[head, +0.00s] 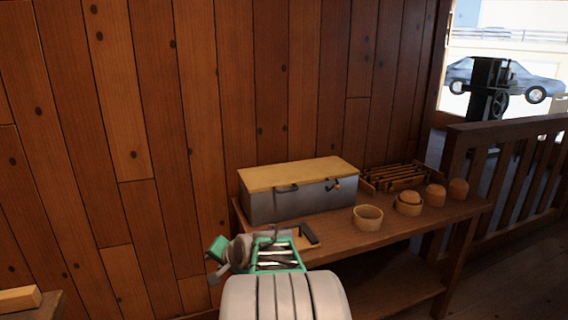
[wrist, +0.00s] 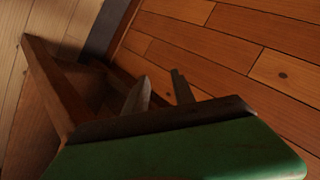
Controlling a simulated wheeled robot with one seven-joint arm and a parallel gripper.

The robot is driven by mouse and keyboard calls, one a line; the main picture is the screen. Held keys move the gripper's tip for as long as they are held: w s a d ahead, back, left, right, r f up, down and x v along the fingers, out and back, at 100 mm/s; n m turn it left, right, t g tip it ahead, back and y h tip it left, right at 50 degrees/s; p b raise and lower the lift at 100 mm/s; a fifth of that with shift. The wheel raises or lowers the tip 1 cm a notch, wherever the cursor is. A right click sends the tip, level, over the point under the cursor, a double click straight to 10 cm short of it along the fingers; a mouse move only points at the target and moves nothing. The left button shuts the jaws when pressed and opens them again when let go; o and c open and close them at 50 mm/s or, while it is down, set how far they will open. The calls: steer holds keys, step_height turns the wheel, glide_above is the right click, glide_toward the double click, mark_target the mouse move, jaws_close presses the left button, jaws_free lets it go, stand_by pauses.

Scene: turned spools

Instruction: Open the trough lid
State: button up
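The trough (head: 300,200) is a grey box on the wooden bench against the plank wall. Its light wooden lid (head: 300,173) lies flat on top, shut. Two dark fittings show on its front below the lid; the right one has a small orange-brown part. My gripper, with its green body, is in front of and below the trough's left part in the head view, apart from the lid; its fingertips are hard to make out there. In the wrist view my gripper (wrist: 160,90) shows two grey fingers spread apart with nothing between them. The lid cannot be made out in the wrist view.
On the bench (head: 340,240) right of the trough are a wooden rack (head: 398,177), an empty round bowl (head: 367,217) and several turned wooden pieces (head: 435,195). A dark-handled item (head: 309,233) lies before the trough. A railing (head: 510,170) stands at right.

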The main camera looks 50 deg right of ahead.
steer(key=s+d+r+m+t+h+p, duration=0.1)
steer(key=d+r+m, duration=0.1)
steer(key=d+r, duration=0.3)
steer(key=s+d+r+m+t+h+p, duration=0.1)
steer(key=d+r+m+p, duration=0.1)
steer(key=d, duration=0.5)
steer(key=m+t+h+p, duration=0.1)
steer(key=m+h+p, duration=0.1)
steer(key=m+h, duration=0.3)
glide_toward(288, 190)
steer(key=shift+w+d+f+m+y, duration=0.25)
steer(key=shift+w+d, duration=0.15)
steer(key=shift+w, duration=0.1)
steer(key=shift+w+d+f+m+y, duration=0.15)
steer(key=shift+w+d+m+y, duration=0.1)
steer(key=shift+w+d, duration=0.25)
steer(key=x, duration=0.7)
steer(key=shift+w+d+b, duration=0.25)
steer(key=shift+d+b, duration=0.05)
steer(key=shift+c, duration=0.4)
jaws_close()
